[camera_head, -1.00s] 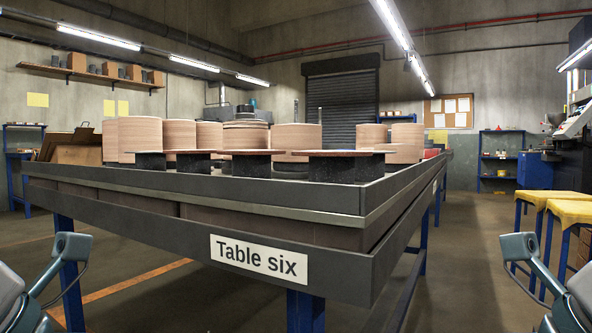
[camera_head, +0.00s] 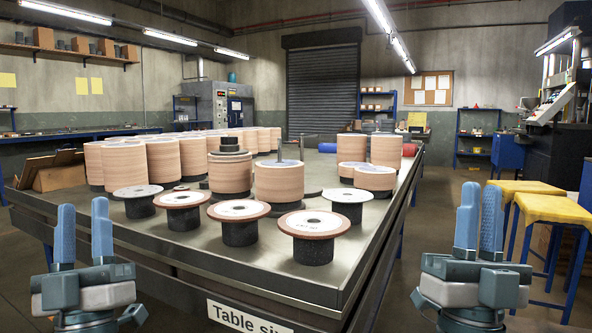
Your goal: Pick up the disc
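Several flap discs lie flat on short black stands along the near part of the grey table (camera_head: 205,268). The nearest is a reddish-rimmed disc (camera_head: 309,224) with a pale label. To its left are another reddish-rimmed disc (camera_head: 239,210), a third such disc (camera_head: 181,199) and a pale grey disc (camera_head: 138,191). A pale disc (camera_head: 348,195) sits behind on the right. My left gripper (camera_head: 85,205) points up, open and empty, left of the table front. My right gripper (camera_head: 481,188) points up, empty, right of the table, its fingertips slightly apart. Neither touches a disc.
Tall stacks of tan discs (camera_head: 180,160) fill the table behind the single discs. A raised table edge carries a "Table six" sign (camera_head: 247,317). Yellow-topped stools (camera_head: 545,207) stand at the right. The floor (camera_head: 440,215) right of the table is open.

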